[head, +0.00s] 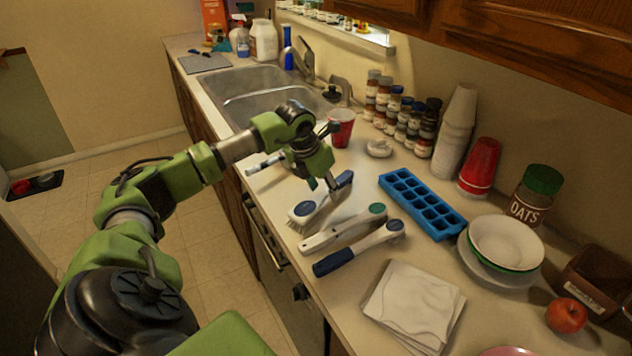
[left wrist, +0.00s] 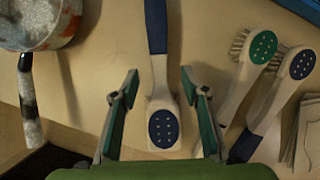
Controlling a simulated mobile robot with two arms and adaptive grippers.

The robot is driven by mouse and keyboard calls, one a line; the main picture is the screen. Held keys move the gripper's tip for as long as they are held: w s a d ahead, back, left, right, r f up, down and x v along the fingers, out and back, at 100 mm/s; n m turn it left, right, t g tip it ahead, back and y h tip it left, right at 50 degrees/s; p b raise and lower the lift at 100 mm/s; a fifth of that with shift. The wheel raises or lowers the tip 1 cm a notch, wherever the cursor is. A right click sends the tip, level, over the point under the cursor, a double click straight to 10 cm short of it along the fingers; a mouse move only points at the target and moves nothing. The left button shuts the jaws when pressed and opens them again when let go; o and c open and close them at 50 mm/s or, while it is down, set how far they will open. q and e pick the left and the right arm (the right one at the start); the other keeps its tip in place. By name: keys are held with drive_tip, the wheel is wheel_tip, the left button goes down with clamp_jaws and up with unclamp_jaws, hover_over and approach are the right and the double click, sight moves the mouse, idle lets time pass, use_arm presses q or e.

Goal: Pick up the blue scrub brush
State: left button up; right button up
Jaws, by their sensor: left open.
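A white scrub brush with a dark blue handle and a blue oval on its head (head: 303,210) lies on the counter, bristles down. In the left wrist view this brush (left wrist: 162,128) lies between the open fingers, its handle pointing up the picture. My left gripper (head: 327,184) is open above it, also seen in the left wrist view (left wrist: 159,77); no contact shows. A second blue-marked brush (head: 362,245) and a green-marked brush (head: 345,229) lie to the right, also in the left wrist view as blue (left wrist: 302,64) and green (left wrist: 264,47). My right gripper is not in view.
A speckled pan (left wrist: 35,25) lies left of the brush in the left wrist view. A blue ice tray (head: 423,203), a red cup (head: 341,128), folded napkins (head: 413,305) and stacked bowls (head: 506,243) surround the brushes. The sink (head: 255,95) is behind.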

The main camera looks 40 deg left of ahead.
use_arm(q)
drive_tip(key=shift+x, duration=1.25)
clamp_jaws()
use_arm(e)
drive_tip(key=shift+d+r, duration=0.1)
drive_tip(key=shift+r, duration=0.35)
use_arm(q)
drive_tip(key=shift+w+r, duration=0.15)
drive_tip(key=shift+r, duration=0.7)
drive_tip(key=s+a+r+b, duration=0.7)
drive_tip(key=s+r, duration=0.4)
drive_tip(key=shift+s+a+r, duration=0.15)
drive_tip(key=shift+s+a, duration=0.25)
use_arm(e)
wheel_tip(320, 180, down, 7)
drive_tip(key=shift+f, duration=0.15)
use_arm(q)
drive_tip(key=c, duration=1.1)
unclamp_jaws()
